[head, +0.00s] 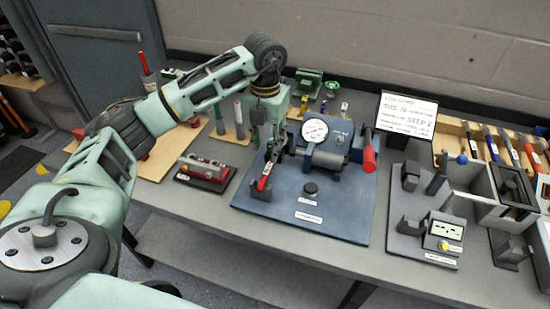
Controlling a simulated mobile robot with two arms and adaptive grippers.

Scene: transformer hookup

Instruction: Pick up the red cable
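My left gripper (268,143) points down over the left part of the blue test board (330,223). A short red piece (265,177) with a pale part stands on the board just below the fingers. It may be the red cable, but no long cable run can be made out. The fingers are small and dark against dark parts, so I cannot tell whether they are open, shut or touching the red piece. My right gripper is not in view.
The board carries a round gauge (315,130), a grey cylinder (328,160) and a red handle (370,153). A small black block (205,174) with red parts lies left of it. Holders and a meter (443,236) stand right. The table front is clear.

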